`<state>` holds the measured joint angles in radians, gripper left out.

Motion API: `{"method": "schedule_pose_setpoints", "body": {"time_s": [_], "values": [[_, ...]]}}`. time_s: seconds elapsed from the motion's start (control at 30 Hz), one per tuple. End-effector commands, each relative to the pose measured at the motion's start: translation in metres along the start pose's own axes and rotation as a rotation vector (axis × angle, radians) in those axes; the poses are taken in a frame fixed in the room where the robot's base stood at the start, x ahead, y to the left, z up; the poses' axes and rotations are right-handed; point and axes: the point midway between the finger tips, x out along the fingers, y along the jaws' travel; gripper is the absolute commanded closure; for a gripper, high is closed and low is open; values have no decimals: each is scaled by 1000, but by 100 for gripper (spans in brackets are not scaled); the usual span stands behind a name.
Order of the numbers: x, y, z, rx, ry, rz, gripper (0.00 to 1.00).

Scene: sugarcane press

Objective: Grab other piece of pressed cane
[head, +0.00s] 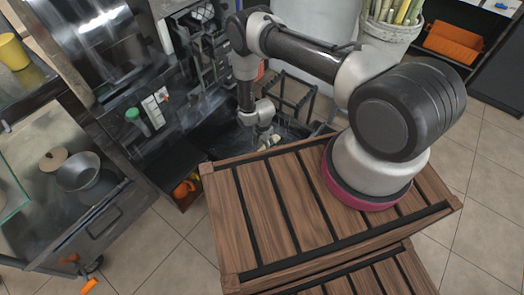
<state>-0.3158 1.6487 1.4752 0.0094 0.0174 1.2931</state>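My gripper (268,138) points down at the end of my arm, past the far edge of the wooden slatted top. It hangs over a dark tray (297,127) beside the press machine (195,75). A small pale scrap (276,140) shows at the fingertips; it may be pressed cane, but it is too small to be sure. I cannot tell whether the fingers are open or shut on it. The gripper's own wrist hides part of the tray. No other piece of pressed cane can be made out clearly.
Uncut canes (396,10) stand in a white bucket (391,34) at the top right. A dark bin (180,199) with orange things sits left of the wooden top (280,207). A metal counter (88,208) with a bowl (78,173) stands at left. A black frame (291,98) rises near the gripper.

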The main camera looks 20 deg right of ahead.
Motion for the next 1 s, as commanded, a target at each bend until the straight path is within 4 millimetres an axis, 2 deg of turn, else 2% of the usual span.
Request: {"method": "schedule_pose_setpoints", "body": {"time_s": [0.1, 0.2, 0.47, 0.7, 0.77, 1.0], "values": [[20, -1, -2, -1, 0, 0, 37], [29, -1, -2, -1, 0, 0, 37], [31, -1, -2, -2, 0, 1, 37], [31, -1, -2, -2, 0, 0, 80], [31, -1, -2, -2, 0, 0, 89], [30, -2, -2, -2, 0, 0, 89]]}}
